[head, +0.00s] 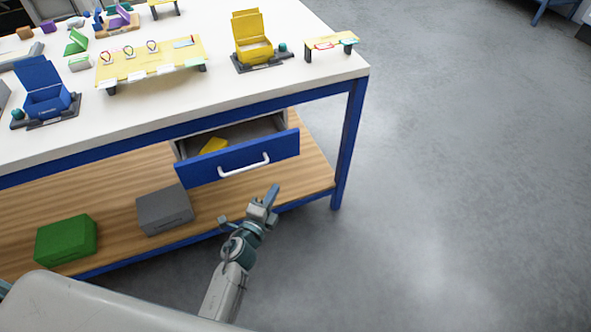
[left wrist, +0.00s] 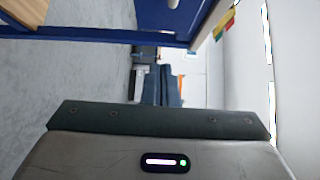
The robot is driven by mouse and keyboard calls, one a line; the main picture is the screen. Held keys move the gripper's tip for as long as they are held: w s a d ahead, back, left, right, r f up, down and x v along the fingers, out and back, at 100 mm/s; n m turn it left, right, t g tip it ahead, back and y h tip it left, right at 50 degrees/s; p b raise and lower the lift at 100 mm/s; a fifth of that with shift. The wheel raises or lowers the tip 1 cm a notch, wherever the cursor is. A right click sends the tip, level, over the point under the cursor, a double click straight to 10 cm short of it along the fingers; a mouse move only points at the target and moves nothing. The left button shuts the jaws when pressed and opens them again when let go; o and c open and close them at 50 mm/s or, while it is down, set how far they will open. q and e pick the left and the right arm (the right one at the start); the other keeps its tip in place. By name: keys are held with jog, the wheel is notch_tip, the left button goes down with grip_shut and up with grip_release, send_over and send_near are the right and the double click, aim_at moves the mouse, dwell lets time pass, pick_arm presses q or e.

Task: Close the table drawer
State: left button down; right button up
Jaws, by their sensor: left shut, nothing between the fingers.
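The table drawer (head: 238,160) has a blue front and a white bar handle (head: 244,165). It hangs under the right part of the table and stands pulled out, with its grey inside showing. A yellow object (head: 214,146) lies in it. My left gripper (head: 271,196) is shut and empty, just in front of and below the drawer front, near the handle's right end. It looks apart from the handle. In the left wrist view, blue table parts show at the top; the fingertips cannot be made out there. My right gripper is not in view.
The white table top (head: 320,78) carries a yellow box (head: 252,36), a blue box (head: 45,95) and small stands. On the wooden lower shelf (head: 110,205) sit a grey box (head: 164,210) and a green box (head: 66,239). Open floor (head: 450,200) lies right of the blue leg (head: 349,140).

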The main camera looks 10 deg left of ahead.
pick_arm(q)
send_near(287, 149)
jog(key=w+d, duration=0.2)
jog(key=d, duration=0.1)
jog(key=w, duration=0.1)
jog(key=w+a, duration=0.1)
jog(key=w, duration=0.1)
jog(key=shift+a+f, duration=0.1)
jog(key=shift+f, duration=0.05)
jog(key=shift+w+a, duration=0.3)
jog(key=shift+w, duration=0.05)
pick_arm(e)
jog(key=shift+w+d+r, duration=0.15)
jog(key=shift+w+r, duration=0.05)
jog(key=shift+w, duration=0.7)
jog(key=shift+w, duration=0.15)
